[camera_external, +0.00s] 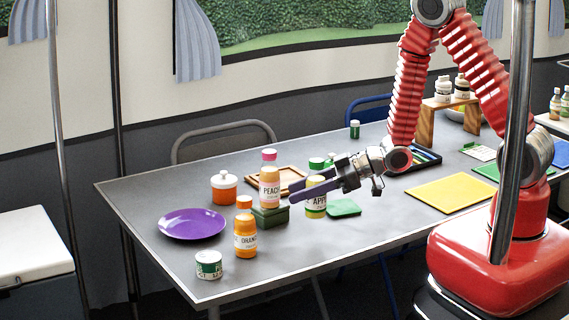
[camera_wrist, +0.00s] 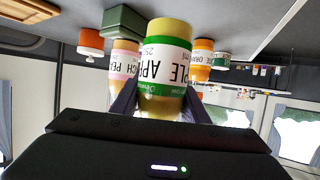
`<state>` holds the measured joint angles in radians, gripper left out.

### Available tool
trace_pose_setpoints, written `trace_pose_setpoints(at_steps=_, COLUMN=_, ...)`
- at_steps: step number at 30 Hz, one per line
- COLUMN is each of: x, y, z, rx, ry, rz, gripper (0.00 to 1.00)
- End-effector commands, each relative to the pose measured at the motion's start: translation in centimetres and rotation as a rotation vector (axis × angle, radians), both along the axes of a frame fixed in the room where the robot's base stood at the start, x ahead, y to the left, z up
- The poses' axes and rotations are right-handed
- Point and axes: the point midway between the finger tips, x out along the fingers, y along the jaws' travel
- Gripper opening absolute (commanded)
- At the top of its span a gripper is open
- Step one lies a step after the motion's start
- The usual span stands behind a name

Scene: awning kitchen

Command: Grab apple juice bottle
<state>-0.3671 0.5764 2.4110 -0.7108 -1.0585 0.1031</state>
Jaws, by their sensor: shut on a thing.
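The apple juice bottle (camera_external: 316,207) has a green cap, yellow juice and a white label with a green band. It stands upright near the middle of the table, partly hidden behind my gripper (camera_external: 300,186) in the external view. In the wrist view the apple juice bottle (camera_wrist: 165,62) appears upside down and fills the space between the two dark fingers. My gripper (camera_wrist: 160,105) is shut on it from the side. I cannot tell whether its base touches the table.
The orange bottle (camera_external: 245,236), an orange jar (camera_external: 224,189) and a purple plate (camera_external: 192,223) are further left.

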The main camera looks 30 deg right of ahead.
Motion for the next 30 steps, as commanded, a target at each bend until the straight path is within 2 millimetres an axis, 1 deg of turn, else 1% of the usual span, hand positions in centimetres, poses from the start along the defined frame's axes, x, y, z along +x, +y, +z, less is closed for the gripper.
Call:
trace_pose_setpoints(at_steps=1, x=0.1, y=0.0, z=0.9, rx=0.002, ry=-0.005, rz=0.002, gripper=0.1)
trace_pose_setpoints(at_steps=6, x=0.1, y=0.0, z=3.0, rx=0.002, ry=-0.006, rz=0.001, gripper=0.1)
trace_pose_setpoints(at_steps=12, x=0.1, y=0.0, z=4.4, rx=0.002, ry=-0.003, rz=0.001, gripper=0.1)
trace_pose_setpoints(at_steps=18, x=0.0, y=0.0, z=4.8, rx=0.0, ry=-0.001, rz=0.0, gripper=0.1)
trace_pose_setpoints(at_steps=30, x=0.0, y=0.0, z=4.7, rx=0.0, ry=-0.001, rz=0.0, gripper=0.1)
